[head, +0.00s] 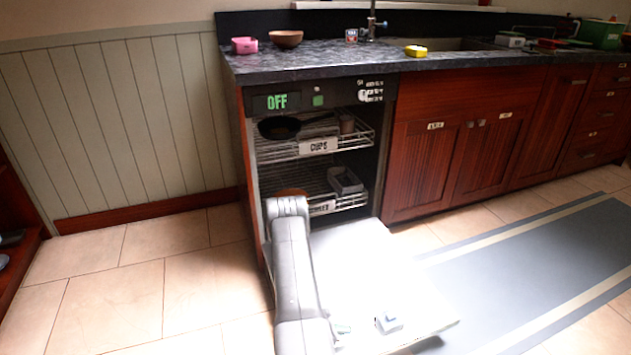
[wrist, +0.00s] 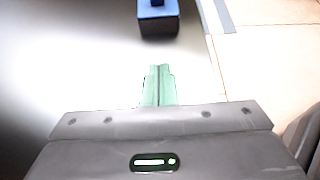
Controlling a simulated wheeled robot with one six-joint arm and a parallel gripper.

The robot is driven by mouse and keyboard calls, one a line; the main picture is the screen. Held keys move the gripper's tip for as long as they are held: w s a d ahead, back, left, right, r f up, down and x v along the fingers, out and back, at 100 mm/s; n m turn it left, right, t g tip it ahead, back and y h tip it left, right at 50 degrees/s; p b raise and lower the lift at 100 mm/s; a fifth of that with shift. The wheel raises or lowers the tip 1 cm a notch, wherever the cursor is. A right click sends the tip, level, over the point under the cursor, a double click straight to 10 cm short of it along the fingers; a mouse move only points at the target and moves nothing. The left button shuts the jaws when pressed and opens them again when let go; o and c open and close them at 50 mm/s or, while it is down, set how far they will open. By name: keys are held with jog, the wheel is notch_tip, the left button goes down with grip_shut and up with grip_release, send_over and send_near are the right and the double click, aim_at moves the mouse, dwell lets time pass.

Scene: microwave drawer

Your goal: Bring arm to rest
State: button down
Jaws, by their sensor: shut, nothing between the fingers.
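My gripper (wrist: 158,72) shows in the wrist view with its green fingers together and nothing between them. It is over the pale open door (wrist: 70,70) of the appliance. My arm crosses the left part of this door in the head view, and I cannot clearly make out the gripper there. A small blue-topped block (wrist: 157,24) lies ahead of the fingertips, apart from them. A small grey-blue object (head: 388,321) sits on the door in the head view.
The appliance (head: 318,88) reads OFF and stands open. Its upper rack (head: 290,152) is labelled CUPS; a lower rack (head: 352,203) is below, partly behind my arm. Red-brown cabinets (head: 425,160) stand at right. Tiled floor (head: 120,290) is clear at left; a grey mat (head: 540,255) lies at right.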

jog(key=p+v, duration=0.2)
jog(key=v, duration=0.6)
jog(key=shift+a+r, duration=0.2)
jog(key=shift+a, duration=0.05)
jog(key=shift+s, duration=0.1)
